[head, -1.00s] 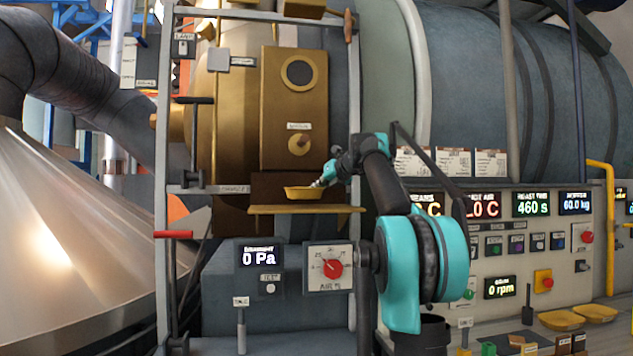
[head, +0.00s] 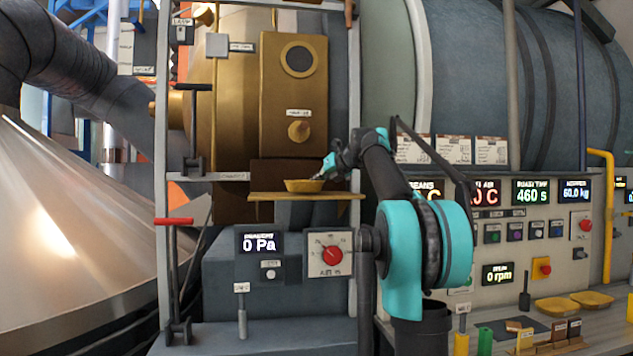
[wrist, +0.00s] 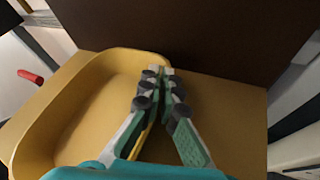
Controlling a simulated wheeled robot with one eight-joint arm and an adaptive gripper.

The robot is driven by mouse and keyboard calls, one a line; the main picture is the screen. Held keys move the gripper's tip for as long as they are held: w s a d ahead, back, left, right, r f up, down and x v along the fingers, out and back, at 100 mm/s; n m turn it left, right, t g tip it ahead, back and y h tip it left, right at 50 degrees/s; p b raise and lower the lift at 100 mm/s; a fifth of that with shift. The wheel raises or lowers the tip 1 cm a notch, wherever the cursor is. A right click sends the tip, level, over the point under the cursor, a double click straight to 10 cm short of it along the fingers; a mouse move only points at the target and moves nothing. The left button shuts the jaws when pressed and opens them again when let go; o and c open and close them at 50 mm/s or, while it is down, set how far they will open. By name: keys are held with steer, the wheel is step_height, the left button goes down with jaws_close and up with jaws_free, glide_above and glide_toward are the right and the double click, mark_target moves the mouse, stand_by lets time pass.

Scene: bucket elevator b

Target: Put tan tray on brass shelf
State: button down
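The tan tray (head: 304,186) is a shallow oblong dish, roughly level over the brass shelf (head: 340,196). Its underside looks at or very near the shelf surface; I cannot tell for sure whether it touches. My gripper (head: 325,172) is at the tray's right end. In the wrist view the tray (wrist: 85,85) fills the left half, empty inside, above the shelf (wrist: 230,110). My gripper (wrist: 160,74) has its fingers closed on the tray's right wall, one finger inside and one outside. The tray's near end is hidden by my own teal part.
A dark brown panel (wrist: 200,35) stands behind the shelf. A frame post with a red-handled lever (head: 173,221) is at the left. A gauge box with a red knob (head: 331,254) is below the shelf. More tan trays (head: 557,306) lie on the right bench.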

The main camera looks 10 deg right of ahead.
steer(key=shift+f, duration=0.4)
steer(key=c, duration=1.6)
jaws_free()
steer(key=shift+c, duration=0.2)
steer(key=v, duration=1.2)
steer(key=shift+r, duration=0.1)
